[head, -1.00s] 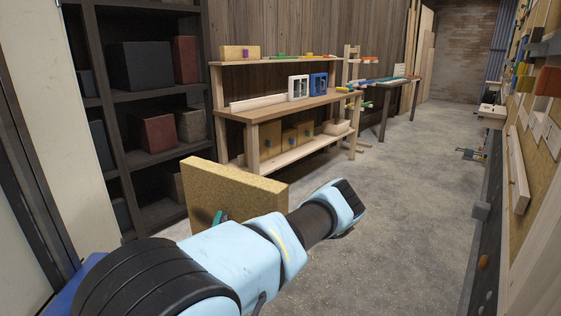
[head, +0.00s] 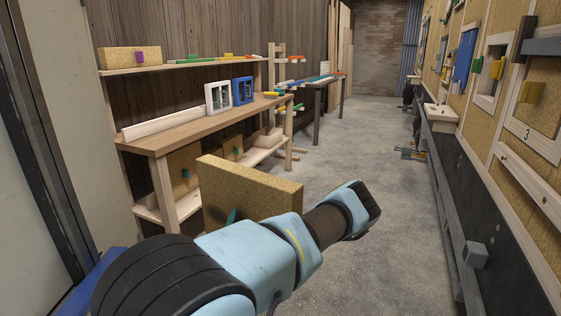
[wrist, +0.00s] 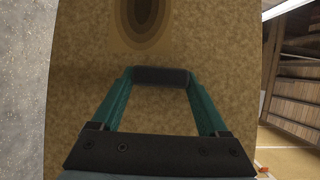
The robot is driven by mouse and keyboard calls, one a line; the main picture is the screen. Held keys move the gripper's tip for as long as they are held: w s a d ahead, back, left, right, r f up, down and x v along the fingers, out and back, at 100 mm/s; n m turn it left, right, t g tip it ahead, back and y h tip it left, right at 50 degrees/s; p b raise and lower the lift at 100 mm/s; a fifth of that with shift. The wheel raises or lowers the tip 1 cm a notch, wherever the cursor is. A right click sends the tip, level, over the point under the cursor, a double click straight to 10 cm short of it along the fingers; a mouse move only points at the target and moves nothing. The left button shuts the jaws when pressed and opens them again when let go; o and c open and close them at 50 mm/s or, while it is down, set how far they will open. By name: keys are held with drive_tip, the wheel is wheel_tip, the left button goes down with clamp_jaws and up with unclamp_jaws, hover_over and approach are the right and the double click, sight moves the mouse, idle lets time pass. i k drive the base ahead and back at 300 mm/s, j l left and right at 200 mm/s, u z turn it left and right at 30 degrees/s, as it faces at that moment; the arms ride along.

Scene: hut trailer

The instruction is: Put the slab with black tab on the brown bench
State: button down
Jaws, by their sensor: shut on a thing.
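My gripper (wrist: 160,78), with teal fingers, is shut on the black tab (wrist: 162,75) of a speckled tan slab (wrist: 80,110). The wrist view also shows a dark ringed oval on the slab's face. In the head view the slab (head: 252,187) is held upright beyond my arm, and a bit of teal finger shows at its lower edge; its tab is hidden there. The brown bench (head: 185,133) stands behind the slab to the left, with a brown wooden top. The slab appears apart from the bench and covers part of its lower shelf.
On the bench top are a long pale beam (head: 165,123), a white frame (head: 218,97) and a blue frame (head: 243,91). An upper shelf (head: 180,64) holds a tan block (head: 130,57). The front left of the top is bare. Floor (head: 360,170) is clear to the right.

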sight(173, 132)
drive_tip(key=i+z, duration=0.1)
drive_tip(key=i, duration=0.7)
drive_tip(key=i+l+u, duration=0.15)
drive_tip(key=u, duration=0.2)
drive_tip(key=i+l+u, duration=0.1)
drive_tip(key=u, duration=0.25)
drive_tip(key=i+l+u, duration=0.1)
drive_tip(key=u, duration=0.25)
drive_tip(key=k+l, duration=0.05)
drive_tip(key=l, duration=0.05)
